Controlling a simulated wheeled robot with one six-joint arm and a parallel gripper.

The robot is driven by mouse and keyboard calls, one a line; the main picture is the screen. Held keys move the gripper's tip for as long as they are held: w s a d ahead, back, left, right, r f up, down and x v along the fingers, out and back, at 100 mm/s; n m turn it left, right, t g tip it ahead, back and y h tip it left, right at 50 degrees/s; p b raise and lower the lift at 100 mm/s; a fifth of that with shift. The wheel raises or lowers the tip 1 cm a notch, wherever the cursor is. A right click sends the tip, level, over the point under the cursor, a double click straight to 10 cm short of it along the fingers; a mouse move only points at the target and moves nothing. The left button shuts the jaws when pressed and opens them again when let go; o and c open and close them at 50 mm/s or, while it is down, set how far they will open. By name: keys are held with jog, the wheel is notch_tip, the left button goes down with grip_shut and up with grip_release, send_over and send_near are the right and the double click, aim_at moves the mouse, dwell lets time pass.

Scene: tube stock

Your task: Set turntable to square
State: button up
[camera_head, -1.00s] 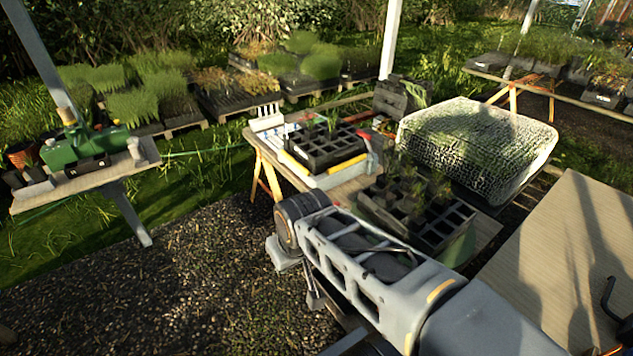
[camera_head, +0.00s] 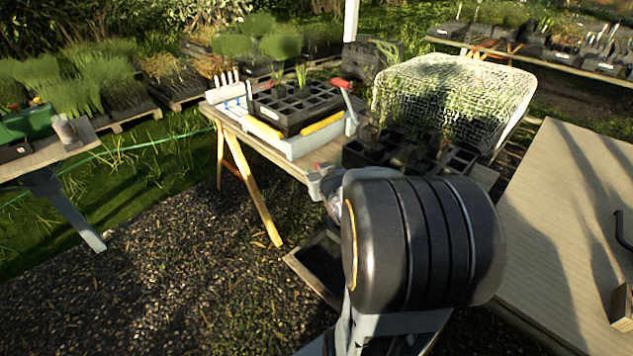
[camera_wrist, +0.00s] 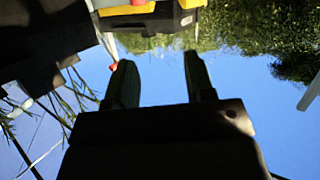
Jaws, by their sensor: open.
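A black cell tray (camera_head: 292,103) with a few green seedlings sits on a pale grey base (camera_head: 320,140) on the wooden table. The base has yellow strips on its front sides and a red-tipped lever (camera_head: 342,88) at its right; I take it to be the turntable. From here its edges look slightly skewed to the table, but I cannot tell its exact angle. My gripper (camera_wrist: 157,62) is open and empty in the wrist view, its two dark fingers apart against the sky. Yellow, red and grey parts (camera_wrist: 140,10) show past the fingertips. In the head view my arm hides most of the gripper.
A second dark cell tray (camera_head: 410,155) with plants stands right of the base, partly behind my arm. A white mesh cover (camera_head: 455,95) stands behind it. A side table (camera_head: 60,150) is at left. Gravel (camera_head: 190,270) lies open between.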

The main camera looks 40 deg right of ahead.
jog(key=d+f+t+b, duration=0.4)
jog(key=f+b, duration=0.1)
jog(key=f, duration=0.1)
jog(key=shift+y, duration=0.3)
jog(key=b+x, duration=0.1)
jog(key=x, duration=1.1)
jog(key=shift+w+d, duration=0.25)
jog(key=shift+w, duration=0.1)
grip_shut()
